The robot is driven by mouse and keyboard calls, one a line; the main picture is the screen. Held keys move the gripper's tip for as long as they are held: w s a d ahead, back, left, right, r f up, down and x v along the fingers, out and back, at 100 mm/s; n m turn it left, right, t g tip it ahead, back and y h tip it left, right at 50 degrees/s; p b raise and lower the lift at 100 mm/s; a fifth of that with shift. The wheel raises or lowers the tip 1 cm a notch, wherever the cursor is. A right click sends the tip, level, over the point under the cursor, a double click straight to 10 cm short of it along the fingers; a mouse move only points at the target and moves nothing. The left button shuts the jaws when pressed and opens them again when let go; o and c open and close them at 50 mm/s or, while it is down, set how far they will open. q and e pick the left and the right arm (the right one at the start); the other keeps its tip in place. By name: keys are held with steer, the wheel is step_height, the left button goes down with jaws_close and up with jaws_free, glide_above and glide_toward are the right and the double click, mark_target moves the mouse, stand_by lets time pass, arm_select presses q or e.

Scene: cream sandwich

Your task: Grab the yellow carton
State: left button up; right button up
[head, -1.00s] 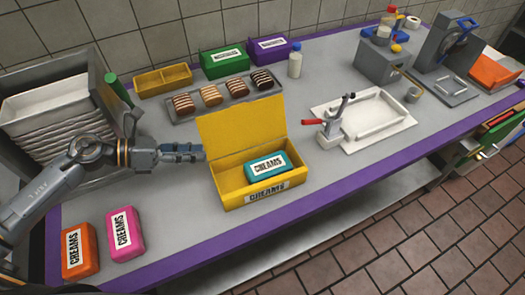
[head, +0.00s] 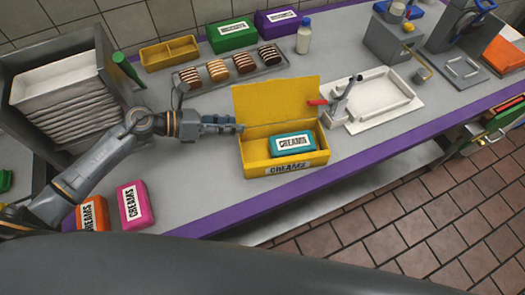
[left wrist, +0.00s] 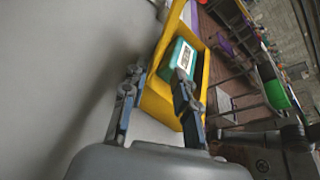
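The yellow carton (head: 253,155) stands open on the counter with its lid (head: 275,100) raised at the back. Its front label reads CREAMS. A teal pack (head: 292,143) lies inside it and also shows in the left wrist view (left wrist: 178,55). My left gripper (head: 236,127) is at the carton's left side, close to the lid's lower left edge. In the left wrist view its two fingers (left wrist: 157,74) are spread apart with nothing gripped. The right finger overlaps the yellow carton (left wrist: 156,100); I cannot tell whether it touches. My right gripper is not in view.
A pink pack (head: 135,204) and an orange pack (head: 93,214) lie at front left, the orange partly behind my arm. A tray of pastries (head: 190,88) and a yellow divided box (head: 158,56) are behind. A white tray (head: 375,118) with a red-handled tool (head: 335,100) is at right.

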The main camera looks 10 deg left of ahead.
arm_select(q)
jaws_close()
steer(key=shift+r, duration=0.1)
